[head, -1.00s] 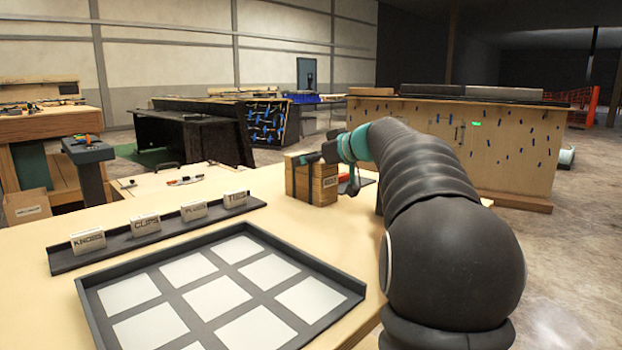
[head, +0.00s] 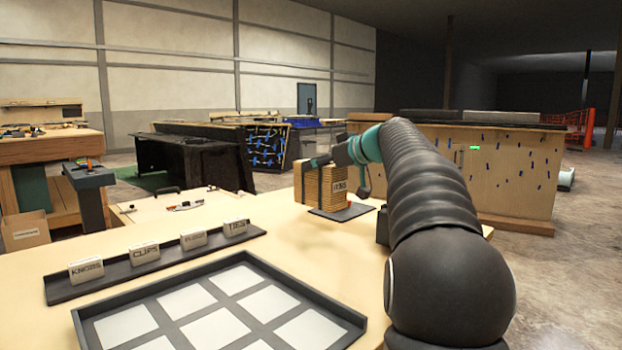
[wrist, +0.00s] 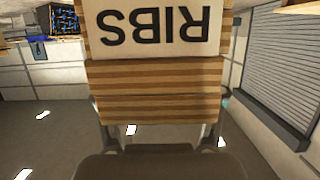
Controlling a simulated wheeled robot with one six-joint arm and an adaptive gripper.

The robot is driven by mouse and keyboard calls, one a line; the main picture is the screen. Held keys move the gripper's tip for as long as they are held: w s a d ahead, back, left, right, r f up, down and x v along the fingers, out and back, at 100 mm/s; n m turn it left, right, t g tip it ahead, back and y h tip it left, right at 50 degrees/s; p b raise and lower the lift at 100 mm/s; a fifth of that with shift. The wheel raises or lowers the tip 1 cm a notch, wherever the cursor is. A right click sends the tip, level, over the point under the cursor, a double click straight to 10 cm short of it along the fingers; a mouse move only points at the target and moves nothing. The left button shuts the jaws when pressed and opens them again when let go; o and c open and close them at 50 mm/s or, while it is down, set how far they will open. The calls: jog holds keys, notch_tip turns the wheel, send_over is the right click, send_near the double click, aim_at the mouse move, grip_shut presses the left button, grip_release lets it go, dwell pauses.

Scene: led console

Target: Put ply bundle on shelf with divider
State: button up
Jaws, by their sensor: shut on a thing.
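The ply bundle (head: 323,186) is a striped wooden block with a white label, held a little above the workbench over a dark flat pad (head: 342,211). It is slightly tilted in the head view. My gripper (head: 335,160) is shut on it from above and behind; the fingertips are partly hidden. In the wrist view the bundle (wrist: 158,75) fills the middle, with its label reading RIBS upside down. I cannot make out for certain a shelf with a divider in these views.
A black tray with white squares (head: 350,318) lies at the front of the workbench. A dark rail (head: 70,288) holds label blocks KNOBS (head: 87,270), CLIPS (head: 145,256) and others. A large wooden counter (head: 510,205) stands behind my arm. The bench between rail and pad is clear.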

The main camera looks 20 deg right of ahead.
jog(key=d+r+p, duration=0.1)
jog(key=d+r, duration=0.4)
jog(key=d, duration=0.4)
jog(key=shift+w+r, duration=0.15)
jog(key=shift+r, duration=0.2)
